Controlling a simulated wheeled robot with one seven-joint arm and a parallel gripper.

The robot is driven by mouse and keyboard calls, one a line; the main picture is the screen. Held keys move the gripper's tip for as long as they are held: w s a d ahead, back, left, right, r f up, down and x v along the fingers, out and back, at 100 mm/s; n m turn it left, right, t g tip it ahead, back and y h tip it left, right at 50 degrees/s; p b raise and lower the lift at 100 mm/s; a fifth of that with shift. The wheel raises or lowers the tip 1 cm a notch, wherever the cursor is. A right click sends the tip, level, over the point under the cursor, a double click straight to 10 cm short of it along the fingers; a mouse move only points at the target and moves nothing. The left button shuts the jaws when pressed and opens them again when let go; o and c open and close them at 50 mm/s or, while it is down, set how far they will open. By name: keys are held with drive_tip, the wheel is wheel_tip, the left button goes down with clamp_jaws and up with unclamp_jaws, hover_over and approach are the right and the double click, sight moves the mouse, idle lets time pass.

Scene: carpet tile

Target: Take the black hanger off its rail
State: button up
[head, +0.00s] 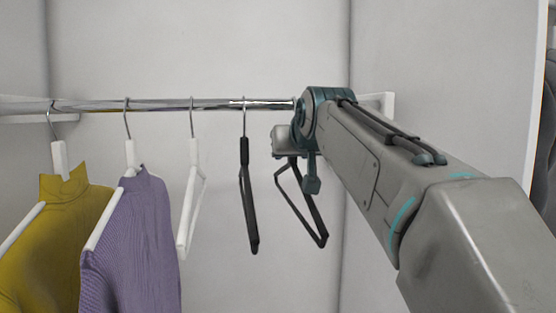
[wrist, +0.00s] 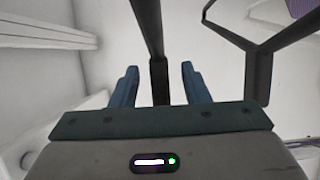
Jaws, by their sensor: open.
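Two empty black hangers hang from the chrome rail (head: 190,105). The left one (head: 248,195) hangs clear of my arm in the head view. The right one (head: 316,222) has its top and hook hidden behind my gripper (head: 290,142). In the wrist view my gripper (wrist: 158,78) is open, with one blue finger on each side of a black hanger's neck (wrist: 159,82). Gaps show between the neck and both fingers. The other black hanger (wrist: 258,75) is outside the right finger in the wrist view.
An empty white hanger (head: 190,200), a purple sweater (head: 135,235) and a mustard sweater (head: 60,235) hang to the left. A white bracket (head: 382,102) is at the right end of the rail. Pale walls enclose the space.

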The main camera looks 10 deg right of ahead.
drive_tip(key=shift+w+f, duration=0.15)
drive_tip(key=shift+w, duration=0.3)
clamp_jaws()
